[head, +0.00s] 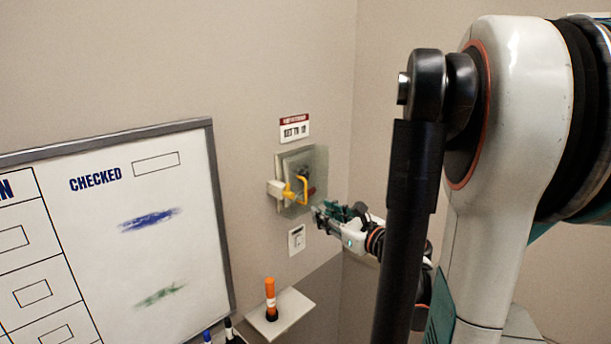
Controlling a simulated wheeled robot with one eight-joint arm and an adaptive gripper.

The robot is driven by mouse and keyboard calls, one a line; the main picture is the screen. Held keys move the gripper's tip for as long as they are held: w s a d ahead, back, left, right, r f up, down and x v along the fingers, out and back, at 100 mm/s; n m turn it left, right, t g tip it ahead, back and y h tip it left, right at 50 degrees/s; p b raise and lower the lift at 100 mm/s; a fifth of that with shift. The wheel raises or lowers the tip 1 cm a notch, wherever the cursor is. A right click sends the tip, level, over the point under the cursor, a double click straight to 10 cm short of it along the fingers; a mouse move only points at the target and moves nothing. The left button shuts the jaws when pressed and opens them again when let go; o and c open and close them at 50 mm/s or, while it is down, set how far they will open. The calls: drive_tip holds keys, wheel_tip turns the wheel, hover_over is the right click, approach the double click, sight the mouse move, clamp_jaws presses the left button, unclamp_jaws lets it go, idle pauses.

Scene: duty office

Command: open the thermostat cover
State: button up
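The thermostat (290,165) is on the wall right of the whiteboard, below a small sign. A translucent cover (319,167) stands over its front, with a yellow handle (303,190) on it and a pale block at its left side. I cannot tell whether the cover is fully closed. My gripper (316,213) is just below and right of the cover, with its fingers pointing left towards it. It looks apart from the handle and nothing shows in it. The fingers are too small and overlapped to tell whether they are open.
A sign (294,129) hangs above the thermostat and a white switch plate (297,240) is below it. The whiteboard (190,245) fills the left. The room's corner is close on the right.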

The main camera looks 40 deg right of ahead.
drive_tip(key=s+d+r+m+h, duration=0.1)
drive_tip(key=s+d+r+m, duration=0.1)
approach(309, 190)
drive_tip(key=w+a+r, duration=0.3)
drive_tip(key=w, duration=0.1)
drive_tip(key=shift+w+a+p, duration=0.3)
drive_tip(key=shift+w+p, duration=0.1)
clamp_jaws()
